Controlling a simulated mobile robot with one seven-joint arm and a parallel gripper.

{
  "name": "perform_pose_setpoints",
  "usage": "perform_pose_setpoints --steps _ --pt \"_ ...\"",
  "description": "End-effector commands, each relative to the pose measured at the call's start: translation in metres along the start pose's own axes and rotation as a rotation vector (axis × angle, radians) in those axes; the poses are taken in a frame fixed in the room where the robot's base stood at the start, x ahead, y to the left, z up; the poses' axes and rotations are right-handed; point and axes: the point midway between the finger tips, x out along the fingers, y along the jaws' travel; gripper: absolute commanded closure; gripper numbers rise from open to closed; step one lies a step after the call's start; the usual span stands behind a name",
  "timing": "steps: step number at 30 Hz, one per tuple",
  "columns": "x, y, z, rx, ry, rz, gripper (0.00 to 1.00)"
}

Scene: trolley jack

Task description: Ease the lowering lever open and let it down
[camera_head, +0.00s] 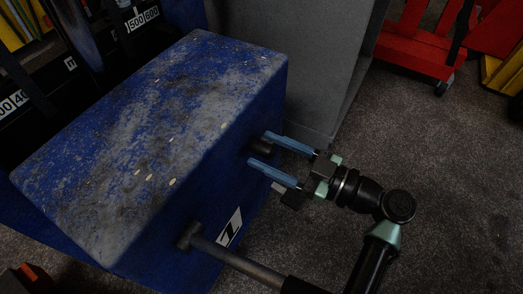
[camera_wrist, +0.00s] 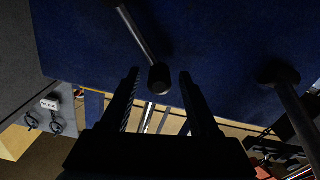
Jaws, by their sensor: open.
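The lowering lever is a thin metal rod (camera_wrist: 137,36) with a dark round knob (camera_wrist: 159,79) at its end, against the blue face of the jack body. In the wrist view the knob lies between my two open fingertips, with a gap on each side. In the head view the dark knob (camera_head: 262,149) shows between the blue fingers of my gripper (camera_head: 257,149), close to the jack's right side; the rest of the lever is hidden there. The jack body (camera_head: 150,110) is a large blue box with a scuffed grey top.
A grey metal handle bar (camera_head: 238,259) sticks out of a dark socket lower on the same face; it also shows at right in the wrist view (camera_wrist: 297,120). A grey cabinet (camera_head: 290,55) stands behind. Red equipment (camera_head: 415,45) is at upper right. Carpeted floor (camera_head: 450,170) is clear at right.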

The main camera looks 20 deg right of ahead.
Motion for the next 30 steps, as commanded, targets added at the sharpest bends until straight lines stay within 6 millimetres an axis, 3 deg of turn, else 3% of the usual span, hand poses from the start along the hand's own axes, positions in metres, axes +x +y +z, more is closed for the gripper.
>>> perform_pose_setpoints --steps 6,15,25,30 --pt "0.018 0.0 0.0 -0.001 -0.001 0.0 0.38" --pt "0.019 0.0 0.0 0.0 -0.001 0.001 0.4" --pt "0.019 0.0 0.0 0.0 -0.001 0.001 0.99" --pt "0.019 0.0 0.0 0.0 -0.001 0.0 1.0"
